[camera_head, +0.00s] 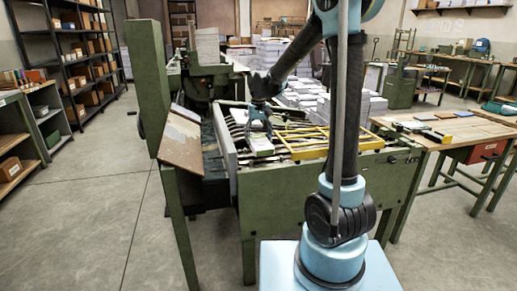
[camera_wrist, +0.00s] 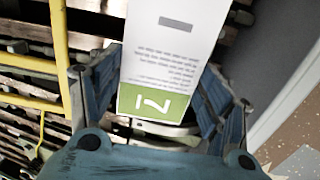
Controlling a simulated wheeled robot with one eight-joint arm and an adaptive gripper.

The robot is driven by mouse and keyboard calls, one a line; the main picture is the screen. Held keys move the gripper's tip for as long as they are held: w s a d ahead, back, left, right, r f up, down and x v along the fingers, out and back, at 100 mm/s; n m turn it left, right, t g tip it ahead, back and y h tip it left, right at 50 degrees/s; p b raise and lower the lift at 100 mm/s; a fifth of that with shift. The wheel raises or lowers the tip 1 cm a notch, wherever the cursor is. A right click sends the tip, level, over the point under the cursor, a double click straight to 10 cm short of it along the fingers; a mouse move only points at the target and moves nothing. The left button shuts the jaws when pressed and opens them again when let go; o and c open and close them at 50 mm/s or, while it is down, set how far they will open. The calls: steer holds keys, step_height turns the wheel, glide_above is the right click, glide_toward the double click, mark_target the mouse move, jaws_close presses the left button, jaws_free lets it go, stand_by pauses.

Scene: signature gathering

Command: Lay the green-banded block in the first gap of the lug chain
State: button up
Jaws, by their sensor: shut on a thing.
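The green-banded block is white with printed lines, a grey bar and a green band at its near end; it shows large in the wrist view (camera_wrist: 165,62). My gripper (camera_wrist: 158,88) is shut on it, with one blue finger along each side. In the head view my gripper (camera_head: 258,116) is over the green machine, and the pale block (camera_head: 259,145) shows just below it. The lug chain (camera_wrist: 28,95) shows as dark and pale slats beneath and left of the block. The part of the chain under the block is hidden, so I cannot tell whether they touch.
A yellow frame (camera_head: 305,137) lies over the chain to the right of my gripper. A grey side wall (camera_wrist: 290,95) runs close by on the other side. A wooden table (camera_head: 460,130) with flat items stands at right. A slanted board (camera_head: 182,138) stands at left.

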mark_target(259, 140)
steer(key=shift+d+f, duration=0.1)
steer(key=shift+f, duration=2.05)
steer(key=o, duration=1.4)
steer(key=shift+f, duration=0.1)
steer(key=shift+c, duration=0.2)
